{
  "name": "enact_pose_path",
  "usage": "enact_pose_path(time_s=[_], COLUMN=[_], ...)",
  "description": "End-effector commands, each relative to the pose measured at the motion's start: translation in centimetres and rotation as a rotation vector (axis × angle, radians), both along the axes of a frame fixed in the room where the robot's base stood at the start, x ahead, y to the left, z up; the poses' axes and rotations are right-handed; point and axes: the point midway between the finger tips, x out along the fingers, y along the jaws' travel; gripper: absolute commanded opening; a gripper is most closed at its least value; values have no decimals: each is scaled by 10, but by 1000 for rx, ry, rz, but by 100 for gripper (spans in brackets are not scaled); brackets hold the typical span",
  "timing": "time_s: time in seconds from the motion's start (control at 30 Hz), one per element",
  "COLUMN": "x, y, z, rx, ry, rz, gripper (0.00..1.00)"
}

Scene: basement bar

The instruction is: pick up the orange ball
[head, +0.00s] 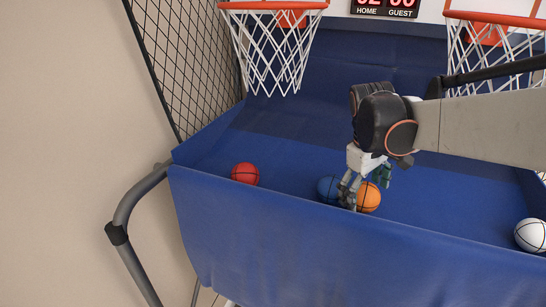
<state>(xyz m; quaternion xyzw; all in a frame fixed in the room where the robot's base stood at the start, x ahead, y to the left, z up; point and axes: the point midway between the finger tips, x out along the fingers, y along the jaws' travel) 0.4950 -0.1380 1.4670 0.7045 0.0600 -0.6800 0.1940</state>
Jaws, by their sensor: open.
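The orange ball (369,197) lies on the blue ramp of the basketball arcade game, just behind its front wall. My gripper (361,197) points down from above, with its fingers at the ball's left side and upper right. The gripper is open. One finger stands between the orange ball and a blue ball (328,188) and partly covers both. Whether the fingers touch the orange ball cannot be told.
A red ball (245,174) lies to the left and a white ball (530,235) at the far right. The blue front wall (330,250) rises before the balls. Hoops with nets (272,50) hang behind. A grey metal rail (128,215) stands at left.

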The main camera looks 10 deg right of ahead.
Motion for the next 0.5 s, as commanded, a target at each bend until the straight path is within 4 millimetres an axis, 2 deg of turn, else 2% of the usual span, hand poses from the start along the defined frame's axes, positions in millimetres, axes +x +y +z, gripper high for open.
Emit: enact_pose_path(time_s=[0.03,0.13,0.4,0.47,0.5], x=[2,3,3,3,3], y=[-2,-4,-5,-5,-5], z=[-12,-23,-24,-24,-24], rx=[0,0,0,0,0], ry=[0,0,0,0,0], rz=[-1,-2,-1,-1,-1], gripper=[88,88,88,76,67])
